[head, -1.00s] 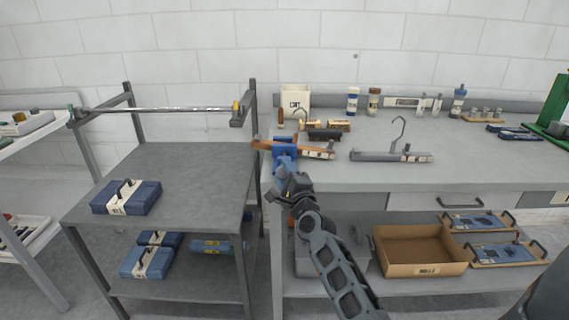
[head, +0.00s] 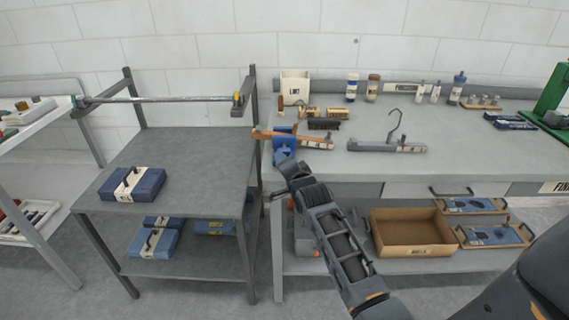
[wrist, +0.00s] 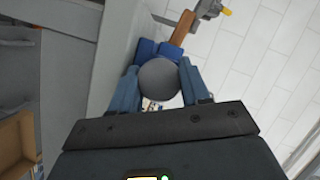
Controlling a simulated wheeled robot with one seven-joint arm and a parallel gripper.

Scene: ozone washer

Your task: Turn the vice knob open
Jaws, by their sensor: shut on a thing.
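The blue vice (head: 284,144) is at the front left corner of the grey workbench, with a long orange-brown bar (head: 316,143) at it. In the wrist view, the vice's blue body (wrist: 146,49) and the bar (wrist: 182,30) show beyond the knob. The round grey vice knob (wrist: 158,79) sits between the two blue fingers of my gripper (wrist: 158,92), which are shut on it from both sides. In the head view, my gripper (head: 284,162) is at the front of the vice and hides the knob.
A grey hanger-like tool (head: 385,147), a white bin (head: 295,87) and several bottles stand on the workbench (head: 450,160). A cardboard box (head: 410,248) is on its lower shelf. A grey rack (head: 190,155) with blue cases stands close at the left.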

